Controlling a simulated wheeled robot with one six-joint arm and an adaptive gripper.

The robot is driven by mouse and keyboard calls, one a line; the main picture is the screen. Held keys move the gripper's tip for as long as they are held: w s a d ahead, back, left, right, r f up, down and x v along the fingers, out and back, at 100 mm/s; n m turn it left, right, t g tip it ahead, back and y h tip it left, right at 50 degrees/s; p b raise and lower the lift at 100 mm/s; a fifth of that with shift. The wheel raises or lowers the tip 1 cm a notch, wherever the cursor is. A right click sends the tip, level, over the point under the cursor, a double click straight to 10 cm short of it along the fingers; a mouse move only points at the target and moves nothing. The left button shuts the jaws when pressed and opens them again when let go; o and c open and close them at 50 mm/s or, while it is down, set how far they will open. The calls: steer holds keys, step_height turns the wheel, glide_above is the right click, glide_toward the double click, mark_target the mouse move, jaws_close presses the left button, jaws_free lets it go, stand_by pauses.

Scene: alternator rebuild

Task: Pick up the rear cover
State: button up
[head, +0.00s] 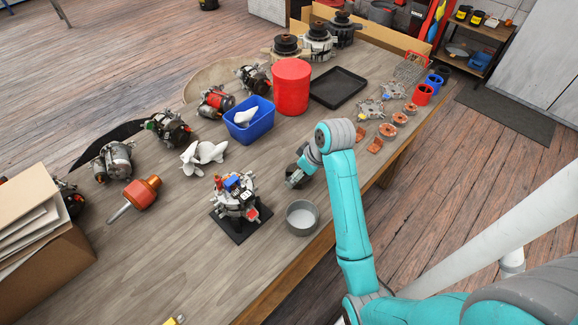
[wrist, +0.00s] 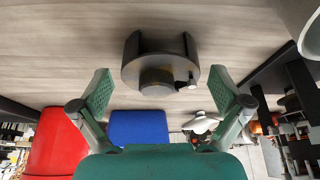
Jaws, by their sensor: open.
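A dark grey, round, cup-like part (wrist: 160,62), which looks like the rear cover, lies on the wooden table in the wrist view. It has a gap in its wall and a round boss with a small stud. My gripper (wrist: 163,88) is open, with one green finger to each side of it and clear space between the fingers and the part. The fingers do not touch it. In the head view my gripper (head: 296,180) is low over the table beside the grey cup, and my wrist largely hides the part there.
A grey metal cup (head: 302,217) stands close by, near the table's front edge. An alternator on a black base (head: 262,213) is to its left. A blue bin (head: 248,128), red bucket (head: 291,85) and black tray (head: 339,87) stand behind. Small copper-coloured parts lie to the right.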

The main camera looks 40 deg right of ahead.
steer(key=shift+w+f, duration=0.2)
steer(key=shift+f, duration=0.2)
steer(key=c, duration=1)
steer(key=shift+c, duration=0.2)
